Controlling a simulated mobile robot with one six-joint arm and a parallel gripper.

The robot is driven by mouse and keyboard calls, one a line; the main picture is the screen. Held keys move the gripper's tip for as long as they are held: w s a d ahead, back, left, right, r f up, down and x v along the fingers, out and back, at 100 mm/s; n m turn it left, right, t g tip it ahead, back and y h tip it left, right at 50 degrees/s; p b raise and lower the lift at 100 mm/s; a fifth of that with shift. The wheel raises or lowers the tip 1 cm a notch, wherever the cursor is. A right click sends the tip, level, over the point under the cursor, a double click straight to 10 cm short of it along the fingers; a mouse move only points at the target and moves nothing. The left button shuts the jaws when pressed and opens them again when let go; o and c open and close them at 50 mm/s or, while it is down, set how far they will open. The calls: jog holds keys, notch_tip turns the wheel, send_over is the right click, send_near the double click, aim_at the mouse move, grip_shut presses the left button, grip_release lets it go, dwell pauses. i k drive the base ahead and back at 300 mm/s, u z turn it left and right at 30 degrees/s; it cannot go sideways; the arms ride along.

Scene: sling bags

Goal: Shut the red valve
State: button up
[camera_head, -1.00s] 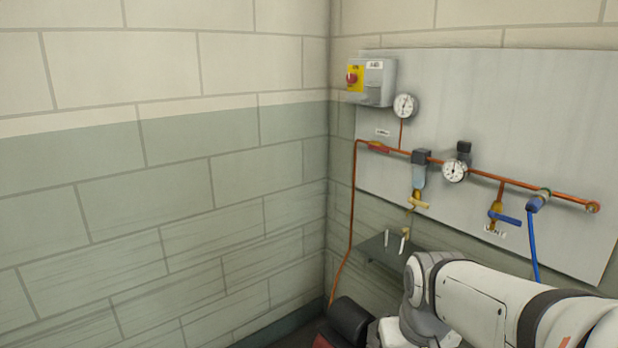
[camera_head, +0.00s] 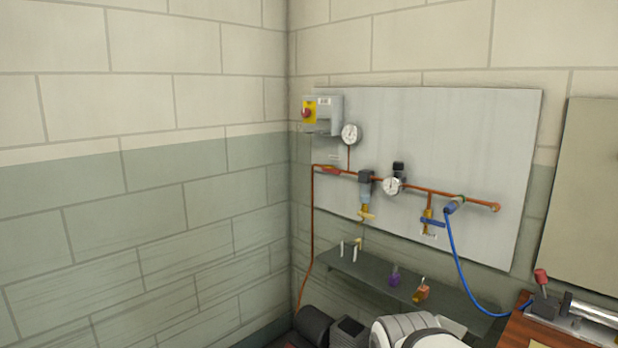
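The red valve (camera_head: 331,170) has a small red lever on the copper pipe (camera_head: 455,192), near the pipe's left bend on the grey wall board (camera_head: 450,130). Its lever appears to lie along the pipe. My gripper is not in view. Only a white and grey part of my arm shows at the bottom edge, well below the valve. Nothing covers the valve.
A blue-handled valve (camera_head: 432,222) and a blue hose (camera_head: 462,265) are on the right. A switch box (camera_head: 326,115) and gauge (camera_head: 350,134) sit above the red valve. A dark shelf (camera_head: 370,270) juts out below. A wooden bench (camera_head: 535,335) stands lower right.

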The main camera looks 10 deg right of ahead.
aim_at(331, 171)
jog(key=u, duration=0.1)
jog(key=i, duration=1)
jog(key=z, duration=0.35)
